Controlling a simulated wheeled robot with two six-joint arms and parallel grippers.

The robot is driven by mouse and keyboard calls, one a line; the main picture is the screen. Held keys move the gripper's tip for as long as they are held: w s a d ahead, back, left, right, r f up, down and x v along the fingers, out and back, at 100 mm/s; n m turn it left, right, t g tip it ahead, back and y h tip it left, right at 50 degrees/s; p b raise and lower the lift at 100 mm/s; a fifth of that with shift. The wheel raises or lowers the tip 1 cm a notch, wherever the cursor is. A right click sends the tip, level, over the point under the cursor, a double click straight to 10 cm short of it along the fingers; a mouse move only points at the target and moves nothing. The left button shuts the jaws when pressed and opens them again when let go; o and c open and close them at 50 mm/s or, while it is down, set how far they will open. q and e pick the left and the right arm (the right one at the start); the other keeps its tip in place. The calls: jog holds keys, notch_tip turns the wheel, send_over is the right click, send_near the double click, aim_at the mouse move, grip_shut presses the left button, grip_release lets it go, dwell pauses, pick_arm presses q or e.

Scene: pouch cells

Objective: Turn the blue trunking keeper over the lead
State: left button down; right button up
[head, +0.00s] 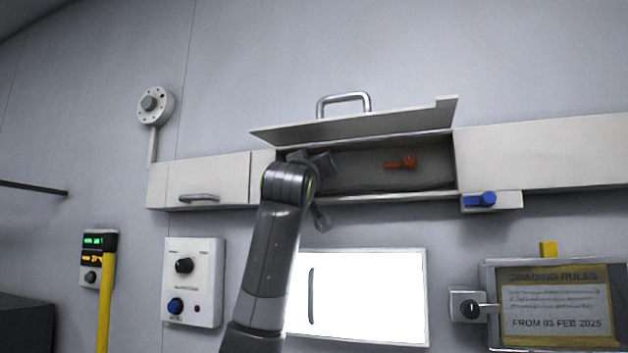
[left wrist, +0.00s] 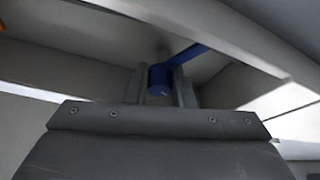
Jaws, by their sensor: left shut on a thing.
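My left gripper (head: 318,163) reaches into the left end of the open trunking (head: 358,199) in the head view. In the left wrist view my left gripper (left wrist: 160,76) has its two grey fingers on either side of the hub of a blue keeper (left wrist: 187,54) and is shut on it. The keeper's arm points up and right in that view. My gripper and arm hide this keeper in the head view. A thin dark line (head: 400,188) runs low inside the trunking; I cannot tell for sure that it is the lead. My right gripper is not in view.
The trunking's lid (head: 360,127) stands raised above the opening. An orange keeper (head: 402,163) sits inside, right of my gripper. A blue handle (head: 480,199) is on a plate at the lower right. A bright panel (head: 370,300) and a control box (head: 194,283) are below.

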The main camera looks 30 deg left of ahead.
pick_arm(q)
jog(key=n, duration=0.2)
jog(key=n+g+y, duration=0.1)
jog(key=shift+w+f+n+y+b, duration=0.1)
jog(key=shift+f+n+y+b, duration=0.1)
jog(key=shift+n+y+b, duration=0.15)
jog(key=shift+n+g+y+b, duration=0.3)
jog(key=shift+n+g, duration=0.3)
jog(key=shift+n, duration=1.35)
jog(key=c, duration=1.3)
grip_release()
jog(key=shift+r, duration=0.1)
jog(key=shift+o, duration=0.2)
jog(key=b+v, duration=0.9)
jog(key=v, duration=0.8)
jog(key=shift+d, duration=0.3)
